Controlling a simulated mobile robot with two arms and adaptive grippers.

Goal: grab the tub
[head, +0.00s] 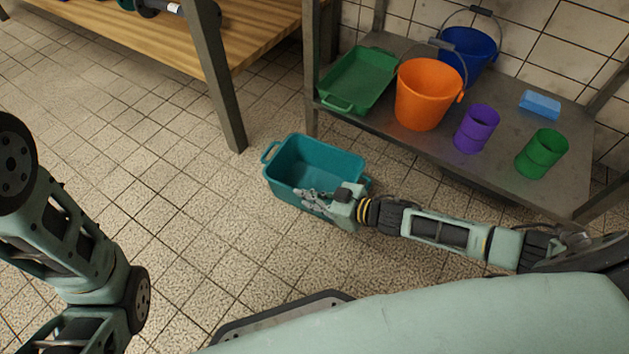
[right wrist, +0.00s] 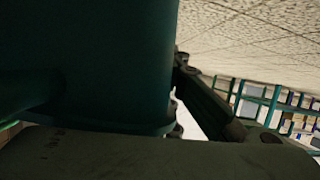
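The teal tub (head: 300,160) is an open, empty-looking rectangular bin on the tiled floor, with a handle on its left end. My right gripper (head: 312,198) is at the tub's near long side, close to its right corner, with its fingers overlapping the near wall. In the right wrist view the tub (right wrist: 110,60) fills the upper left, very close. One finger (right wrist: 205,100) shows beside its edge; the other is hidden, so I cannot tell whether they grip the wall. My left arm is at the left, its gripper out of view.
A metal shelf (head: 500,165) at the upper right holds a green tray (head: 358,78), orange bucket (head: 425,95), blue bucket (head: 470,48), purple cup (head: 476,130), green cup (head: 542,154) and blue sponge (head: 540,104). A wooden table (head: 255,30) stands behind. The floor left of the tub is clear.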

